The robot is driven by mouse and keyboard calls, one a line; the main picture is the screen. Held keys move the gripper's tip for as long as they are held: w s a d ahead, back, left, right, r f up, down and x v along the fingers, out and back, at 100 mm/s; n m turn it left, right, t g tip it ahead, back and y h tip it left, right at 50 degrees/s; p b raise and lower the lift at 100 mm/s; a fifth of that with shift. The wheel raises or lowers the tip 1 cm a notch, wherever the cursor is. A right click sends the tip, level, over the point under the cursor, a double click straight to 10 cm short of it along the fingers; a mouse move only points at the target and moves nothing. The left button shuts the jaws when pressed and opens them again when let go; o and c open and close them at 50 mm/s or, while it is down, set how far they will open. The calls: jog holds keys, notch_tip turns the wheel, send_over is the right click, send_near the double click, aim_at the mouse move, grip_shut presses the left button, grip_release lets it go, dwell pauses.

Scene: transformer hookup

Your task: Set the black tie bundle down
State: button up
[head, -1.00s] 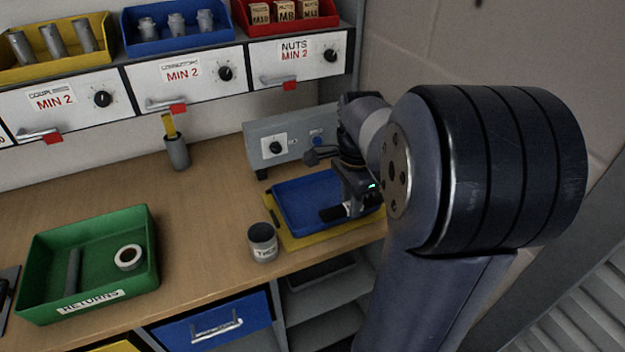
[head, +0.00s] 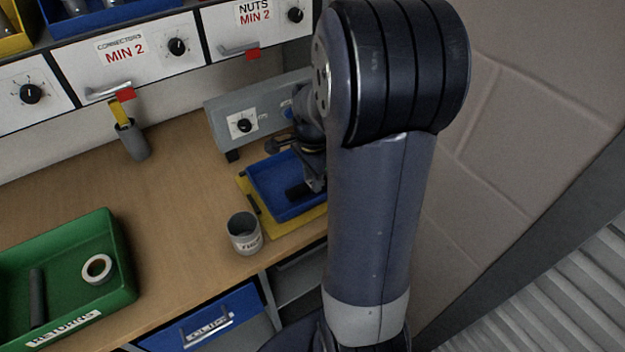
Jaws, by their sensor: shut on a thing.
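The black tie bundle (head: 297,191) shows as a short dark bar over the right part of the blue tray (head: 262,192). My gripper (head: 312,186) is shut on it, just above or at the tray floor; I cannot tell whether the bundle touches the tray. My arm hides the tray's right side and much of the gripper. The blue tray sits on a yellow mat (head: 285,229) near the bench's front edge.
A grey tin (head: 244,234) stands left of the tray. A grey box with a dial (head: 243,125) stands behind it. A green returns tray (head: 118,240) holds a tape roll (head: 97,268) and a dark rod (head: 38,298). The bench (head: 170,205) between is clear.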

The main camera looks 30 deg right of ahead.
jog(key=shift+f, duration=0.6)
jog(key=o, duration=0.7)
jog(key=shift+f, duration=0.15)
notch_tip(320, 180, up, 12)
jog(key=shift+r+p, duration=0.2)
jog(key=shift+p, duration=0.25)
